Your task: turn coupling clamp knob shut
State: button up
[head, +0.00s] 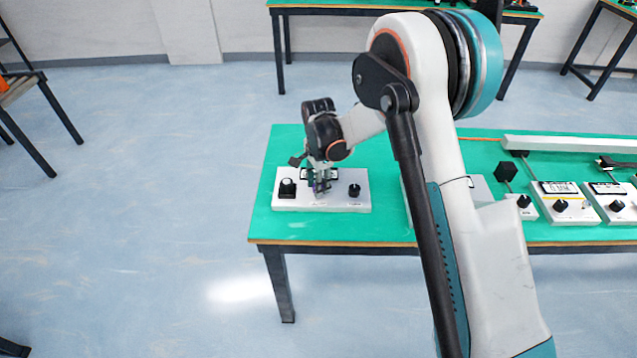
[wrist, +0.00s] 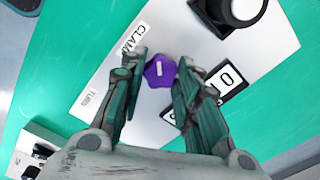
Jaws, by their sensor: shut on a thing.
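The purple clamp knob (wrist: 161,71) is on a white panel (wrist: 92,87) in the wrist view, beside the printed word "CLAMP". It has a short pale mark on top. My gripper (wrist: 160,74) is shut on the knob, one finger on each side of it. In the head view my gripper (head: 320,187) reaches down to the middle of the white panel (head: 300,204), and the knob is mostly hidden by the fingers there.
A black knob (head: 287,187) stands left on the panel and another black knob (head: 354,190) right. A display with digits (wrist: 222,83) lies close beside one finger. The panel is on a green table (head: 330,228), with more control boxes (head: 565,201) to the right.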

jog(key=shift+m, duration=0.3)
jog(key=o, duration=1.1)
jog(key=shift+c, duration=0.2)
notch_tip(320, 180, up, 12)
